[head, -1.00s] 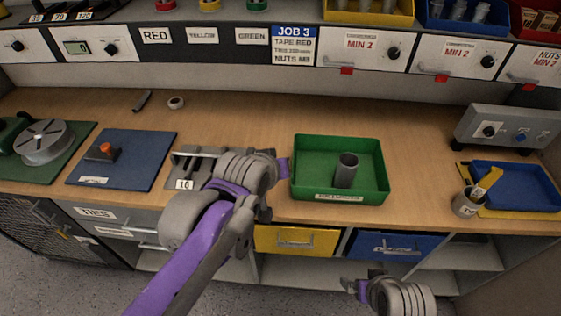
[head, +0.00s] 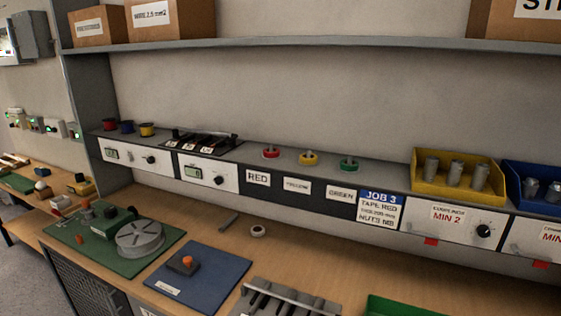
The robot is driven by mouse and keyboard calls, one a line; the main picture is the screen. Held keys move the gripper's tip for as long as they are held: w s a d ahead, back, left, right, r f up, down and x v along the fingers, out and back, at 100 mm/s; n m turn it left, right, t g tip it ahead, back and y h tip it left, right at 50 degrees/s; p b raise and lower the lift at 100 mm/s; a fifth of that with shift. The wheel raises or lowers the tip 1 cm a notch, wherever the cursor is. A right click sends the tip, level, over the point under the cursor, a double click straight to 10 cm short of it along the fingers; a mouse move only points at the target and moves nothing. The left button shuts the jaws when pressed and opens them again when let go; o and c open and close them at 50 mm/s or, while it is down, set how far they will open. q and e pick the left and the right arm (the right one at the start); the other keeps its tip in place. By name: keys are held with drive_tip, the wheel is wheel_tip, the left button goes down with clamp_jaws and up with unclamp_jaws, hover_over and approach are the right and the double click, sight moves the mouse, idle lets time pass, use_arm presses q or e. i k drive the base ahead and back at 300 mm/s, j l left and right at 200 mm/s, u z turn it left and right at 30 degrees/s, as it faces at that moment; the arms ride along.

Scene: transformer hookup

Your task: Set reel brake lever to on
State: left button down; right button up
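A grey reel (head: 141,236) lies flat on a green board (head: 104,261) at the lower left of the bench. A green block (head: 108,219) sits beside the reel on that board, with a dark part at its right end. A small orange-red knob (head: 88,213) stands at the block's left end, and another small reddish piece (head: 79,239) is at the board's left front. I cannot tell which of these parts is the brake lever, or its setting. Neither of my grippers is in the head view now.
A blue board (head: 213,275) with an orange-knobbed grey block (head: 186,265) lies right of the reel. A grey slotted fixture (head: 278,301) and a green tray (head: 400,306) are at the front edge of view. A shelf (head: 320,43) spans above.

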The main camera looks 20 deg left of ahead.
sight(57, 213)
drive_tip(key=j+u, duration=0.1)
drive_tip(key=u, duration=0.6)
drive_tip(key=i+j+u, duration=0.1)
drive_tip(key=j+u, duration=0.25)
drive_tip(key=i+j+u, duration=0.15)
drive_tip(key=u, duration=0.25)
drive_tip(key=i+j+u, duration=0.5)
drive_tip(key=i+j, duration=0.5)
